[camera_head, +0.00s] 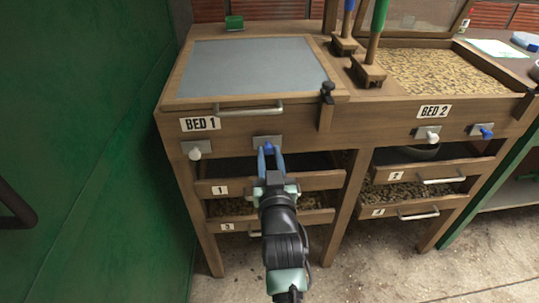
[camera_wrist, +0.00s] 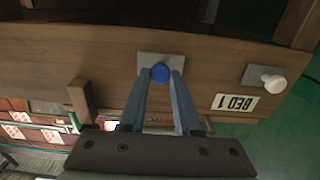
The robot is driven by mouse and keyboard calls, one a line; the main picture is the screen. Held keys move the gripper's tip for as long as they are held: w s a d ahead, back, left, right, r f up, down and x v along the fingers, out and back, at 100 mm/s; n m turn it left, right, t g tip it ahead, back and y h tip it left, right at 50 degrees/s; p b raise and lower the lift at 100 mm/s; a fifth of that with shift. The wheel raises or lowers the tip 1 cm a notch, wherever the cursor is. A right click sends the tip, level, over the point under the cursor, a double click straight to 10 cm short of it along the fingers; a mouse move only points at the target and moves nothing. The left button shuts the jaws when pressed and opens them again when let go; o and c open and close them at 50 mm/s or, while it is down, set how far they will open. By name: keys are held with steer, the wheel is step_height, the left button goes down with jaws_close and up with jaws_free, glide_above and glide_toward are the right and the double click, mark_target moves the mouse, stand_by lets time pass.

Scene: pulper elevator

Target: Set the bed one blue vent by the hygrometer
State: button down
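The bed one blue vent knob (camera_head: 268,147) sits on a grey metal plate on the front rail of the bed marked BED 1 (camera_head: 200,124). In the wrist view the blue knob (camera_wrist: 160,72) lies between the tips of my gripper (camera_wrist: 160,80). My gripper also shows in the head view (camera_head: 269,155), reaching up to the knob from below. Its blue fingers stand on either side of the knob; whether both touch it I cannot tell. No hygrometer can be made out for certain.
A white knob (camera_head: 195,153) is on the same rail to the left. BED 2 has a white knob (camera_head: 432,137) and a blue knob (camera_head: 486,132). Drawers (camera_head: 270,185) stand partly open below the rail. A green wall (camera_head: 85,150) is at the left.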

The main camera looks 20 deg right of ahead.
steer(key=c, duration=0.7)
jaws_free()
steer(key=shift+w+a, duration=0.1)
steer(key=shift+a, duration=0.25)
steer(key=shift+o, duration=0.3)
steer(key=shift+d, duration=0.1)
steer(key=v, duration=1.3)
steer(key=shift+r, duration=0.1)
